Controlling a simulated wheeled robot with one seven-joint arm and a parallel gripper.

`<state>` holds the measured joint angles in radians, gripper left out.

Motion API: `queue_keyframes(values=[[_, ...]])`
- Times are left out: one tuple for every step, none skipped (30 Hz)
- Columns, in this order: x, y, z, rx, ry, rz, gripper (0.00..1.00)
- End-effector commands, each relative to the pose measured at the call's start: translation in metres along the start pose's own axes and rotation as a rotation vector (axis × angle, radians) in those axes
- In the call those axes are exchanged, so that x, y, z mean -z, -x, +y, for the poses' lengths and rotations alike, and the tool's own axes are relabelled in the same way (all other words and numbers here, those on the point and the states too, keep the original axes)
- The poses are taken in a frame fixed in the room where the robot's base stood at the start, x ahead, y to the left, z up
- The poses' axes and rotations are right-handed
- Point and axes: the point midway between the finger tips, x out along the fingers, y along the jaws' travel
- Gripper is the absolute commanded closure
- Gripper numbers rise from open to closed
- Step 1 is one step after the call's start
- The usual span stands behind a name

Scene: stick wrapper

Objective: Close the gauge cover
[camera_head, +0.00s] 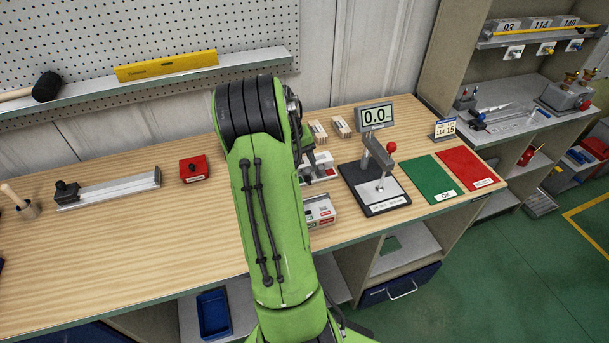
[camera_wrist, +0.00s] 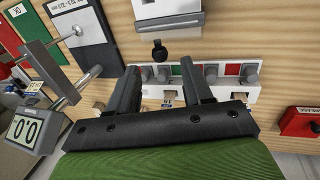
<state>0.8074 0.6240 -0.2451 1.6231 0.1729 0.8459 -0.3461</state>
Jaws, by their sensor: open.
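The dial stand gauge has a dark base (camera_head: 374,187) and a display reading 0.0 (camera_head: 376,116). In the wrist view its display (camera_wrist: 27,130) is at the lower left. No part is clearly recognisable as the gauge cover. A white case (camera_wrist: 150,93) with several grey knobs and red and green patches lies beyond my fingers. A dark round knob (camera_wrist: 158,50) stands near its edge, between the fingertips in the picture. My arm hides most of the gripper in the head view.
A second white box (camera_head: 320,211) sits near the bench's front edge. A green mat (camera_head: 432,177) and a red mat (camera_head: 465,168) lie right of the gauge. A red block (camera_head: 194,169) and a metal bar (camera_head: 110,191) lie left. The left front bench is clear.

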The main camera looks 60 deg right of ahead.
Motion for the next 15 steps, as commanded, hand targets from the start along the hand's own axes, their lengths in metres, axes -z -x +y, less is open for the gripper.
queue_keyframes(values=[[-0.001, -0.013, 0.0, 0.001, -0.001, -0.005, 0.5], [-0.001, -0.019, 0.0, 0.001, -0.001, -0.003, 0.5], [-0.001, -0.026, 0.0, 0.001, 0.0, -0.003, 0.5], [0.0, -0.031, 0.0, 0.001, 0.001, -0.002, 0.5], [0.0, -0.035, -0.001, 0.001, 0.001, -0.002, 0.5], [0.0, -0.039, 0.0, 0.001, 0.001, -0.001, 0.5], [0.0, -0.041, 0.0, 0.001, 0.0, -0.001, 0.5], [0.0, -0.043, 0.0, 0.001, 0.0, -0.001, 0.5], [0.0, -0.044, 0.0, 0.001, 0.0, 0.0, 0.5], [0.0, -0.045, 0.0, 0.001, 0.0, 0.0, 0.5], [0.0, -0.045, 0.0, 0.001, 0.0, 0.001, 0.5], [0.0, -0.045, 0.0, 0.001, 0.001, 0.001, 0.5], [0.0, -0.045, 0.0, 0.001, 0.001, 0.001, 0.5], [0.0, -0.045, 0.0, 0.001, 0.001, 0.001, 0.5], [0.0, -0.045, 0.0, 0.001, 0.001, 0.001, 0.5]])
